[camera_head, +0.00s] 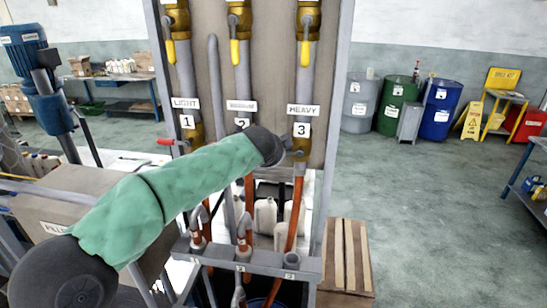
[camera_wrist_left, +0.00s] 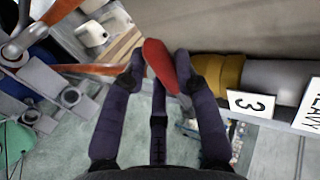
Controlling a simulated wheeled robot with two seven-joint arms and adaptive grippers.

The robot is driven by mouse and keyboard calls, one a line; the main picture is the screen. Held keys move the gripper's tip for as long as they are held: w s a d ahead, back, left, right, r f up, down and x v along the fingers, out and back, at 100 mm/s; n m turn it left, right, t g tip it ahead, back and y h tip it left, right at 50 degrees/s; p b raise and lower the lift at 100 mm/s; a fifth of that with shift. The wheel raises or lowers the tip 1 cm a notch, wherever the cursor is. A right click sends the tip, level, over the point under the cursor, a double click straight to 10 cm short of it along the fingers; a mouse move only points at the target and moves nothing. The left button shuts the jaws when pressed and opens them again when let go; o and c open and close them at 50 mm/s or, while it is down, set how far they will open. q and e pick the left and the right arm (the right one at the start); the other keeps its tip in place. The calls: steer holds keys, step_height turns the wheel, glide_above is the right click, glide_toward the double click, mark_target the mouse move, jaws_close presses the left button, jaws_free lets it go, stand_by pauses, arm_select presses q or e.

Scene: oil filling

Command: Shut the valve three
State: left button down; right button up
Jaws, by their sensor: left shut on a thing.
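Valve three is the low brass valve (camera_wrist_left: 218,72) beside the "3" and "HEAVY" labels in the left wrist view. How far the lever is turned is hard to tell. My right gripper is in neither view.
Valve one's red lever (camera_head: 170,142) points left under the "1" sign. Upper yellow levers (camera_head: 305,42) hang down. Hoses with nozzles sit in the lower grey bracket (camera_head: 262,262). A wooden pallet (camera_head: 345,250) stands at right, drums (camera_head: 398,102) behind.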

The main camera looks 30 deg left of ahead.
arm_select(q)
steer(key=shift+r, duration=0.2)
steer(key=c, duration=1.2)
jaws_free()
steer(key=shift+o, duration=1.4)
steer(key=shift+w+f, duration=0.1)
steer(key=v, duration=1.2)
